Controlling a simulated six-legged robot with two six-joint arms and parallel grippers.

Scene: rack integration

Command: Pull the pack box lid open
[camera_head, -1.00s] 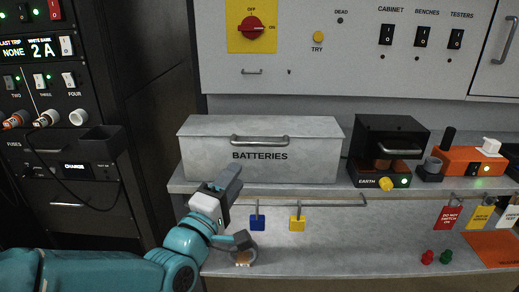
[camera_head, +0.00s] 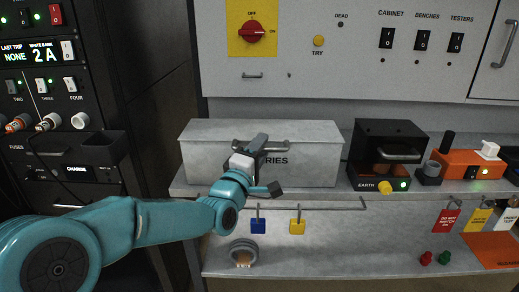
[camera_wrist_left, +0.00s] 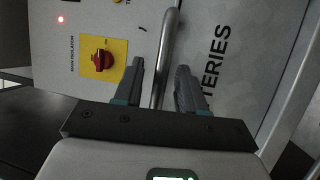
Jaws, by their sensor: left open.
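The pack box (camera_head: 215,165) is a grey metal box marked BATTERIES, standing on the bench shelf. Its lid (camera_head: 215,132) is shut, with a metal bar handle (camera_head: 285,144) at the upper front. My left gripper (camera_head: 267,166) is in front of the box and covers part of the handle and lettering. In the left wrist view the handle (camera_wrist_left: 168,45) runs lengthwise between the two open fingers of my left gripper (camera_wrist_left: 160,68). The fingers are apart and not closed on it. I cannot tell how deep the handle lies between them. My right gripper is not in view.
A black EARTH unit (camera_head: 385,150) and an orange device (camera_head: 465,163) stand right of the box. A rail below carries a blue tag (camera_head: 258,225) and a yellow tag (camera_head: 297,227). A round grey cup (camera_head: 243,249) sits on the lower shelf. A switch panel is behind.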

